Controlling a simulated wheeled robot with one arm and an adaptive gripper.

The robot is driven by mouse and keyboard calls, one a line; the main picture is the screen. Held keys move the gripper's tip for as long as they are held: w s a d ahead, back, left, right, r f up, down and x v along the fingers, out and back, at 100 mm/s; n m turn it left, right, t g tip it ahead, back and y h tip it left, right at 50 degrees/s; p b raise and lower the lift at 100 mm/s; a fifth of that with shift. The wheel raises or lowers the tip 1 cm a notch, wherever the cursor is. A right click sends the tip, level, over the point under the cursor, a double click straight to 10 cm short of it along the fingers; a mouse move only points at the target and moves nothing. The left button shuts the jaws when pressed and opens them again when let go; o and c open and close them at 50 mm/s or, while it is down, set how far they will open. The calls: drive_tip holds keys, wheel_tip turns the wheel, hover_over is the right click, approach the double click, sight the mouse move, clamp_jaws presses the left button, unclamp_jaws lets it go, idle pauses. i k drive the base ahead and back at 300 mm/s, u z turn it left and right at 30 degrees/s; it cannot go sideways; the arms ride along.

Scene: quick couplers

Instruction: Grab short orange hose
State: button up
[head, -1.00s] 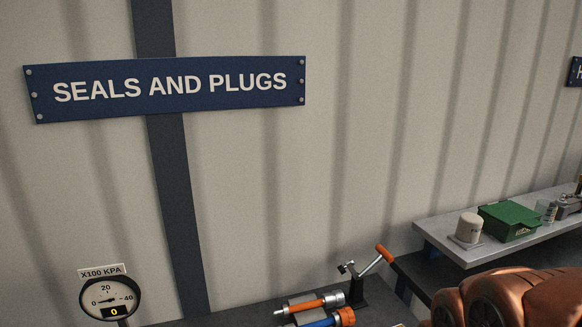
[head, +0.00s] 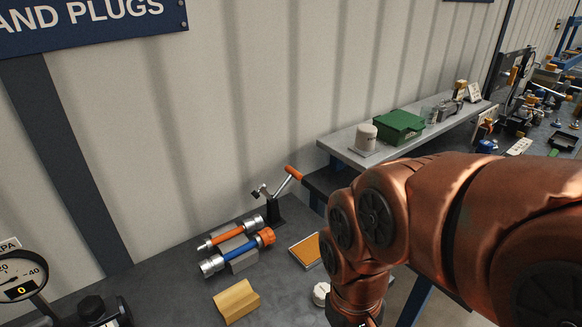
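The short orange hose (head: 231,236) has silver metal ends and lies on the dark workbench (head: 172,285), near the wall. It seems to rest on a grey block. A blue hose (head: 238,252) with an orange collar and a silver end lies just in front of it, roughly parallel. My copper-coloured arm fills the right side of the head view and bends down near the bench's right end. My gripper is below the picture's edge and out of view.
A lever tool with an orange handle (head: 293,173) stands behind the hoses. A yellow block (head: 236,300), an orange-topped tray (head: 305,250) and a white round piece (head: 321,292) lie in front. A gauge (head: 20,276) stands at left. A shelf (head: 352,156) holds a green box (head: 400,126).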

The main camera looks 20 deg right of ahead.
sight(256, 222)
drive_tip(key=z, duration=1.5)
drive_tip(key=k, duration=1.25)
drive_tip(key=u, duration=2.15)
drive_tip(key=i, duration=0.5)
